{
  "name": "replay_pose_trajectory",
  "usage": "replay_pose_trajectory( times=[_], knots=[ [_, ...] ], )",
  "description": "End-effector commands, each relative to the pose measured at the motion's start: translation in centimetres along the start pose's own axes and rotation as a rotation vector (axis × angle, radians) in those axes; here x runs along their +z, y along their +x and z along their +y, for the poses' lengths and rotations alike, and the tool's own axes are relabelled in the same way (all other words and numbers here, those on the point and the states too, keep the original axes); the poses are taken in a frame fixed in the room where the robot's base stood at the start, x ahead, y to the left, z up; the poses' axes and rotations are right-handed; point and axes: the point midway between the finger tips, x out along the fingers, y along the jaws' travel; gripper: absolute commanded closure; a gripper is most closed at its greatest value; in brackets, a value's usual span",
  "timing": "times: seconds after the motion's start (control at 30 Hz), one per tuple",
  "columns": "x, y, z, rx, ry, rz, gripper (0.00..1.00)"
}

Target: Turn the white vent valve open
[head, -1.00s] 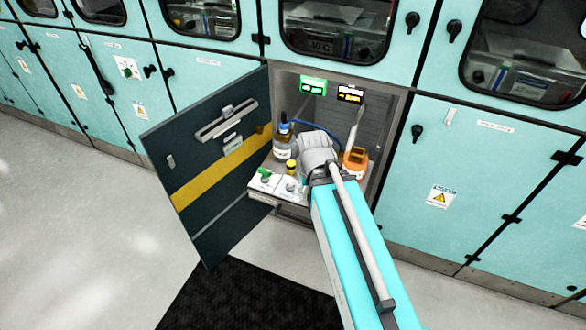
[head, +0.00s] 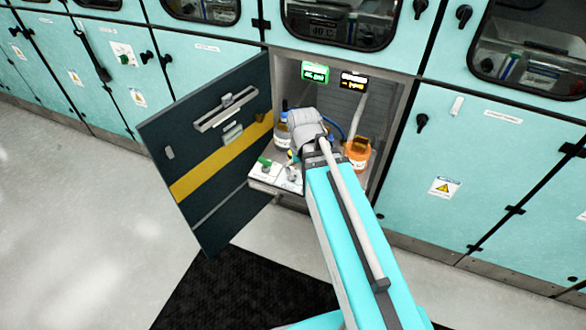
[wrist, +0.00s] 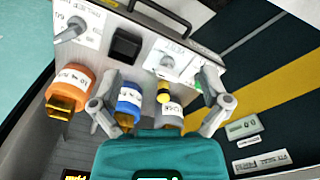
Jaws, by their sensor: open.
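A white valve knob (wrist: 168,63) sits on a white labelled plate on the panel, in the upper middle of the wrist view. In the head view a white knob (head: 292,173) shows on the front panel, beside a green knob (head: 264,163). My gripper (wrist: 160,82) is open, with one finger on each side of the view. The white knob lies beyond the fingertips, between them in the picture, and no contact shows. A second pale knob (wrist: 73,30) is on another plate at the upper left. In the head view my arm hides the fingers.
The orange bottle also shows in the head view (head: 358,152). The open cabinet door (head: 210,165) stands at the left.

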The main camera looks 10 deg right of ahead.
Motion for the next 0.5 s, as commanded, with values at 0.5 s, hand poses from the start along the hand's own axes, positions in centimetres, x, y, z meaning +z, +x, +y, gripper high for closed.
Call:
replay_pose_trajectory(
  times=[0.5],
  knots=[
    [-13.1,1.3,-1.0,0.0,0.494,0.0,0.0]
  ],
)
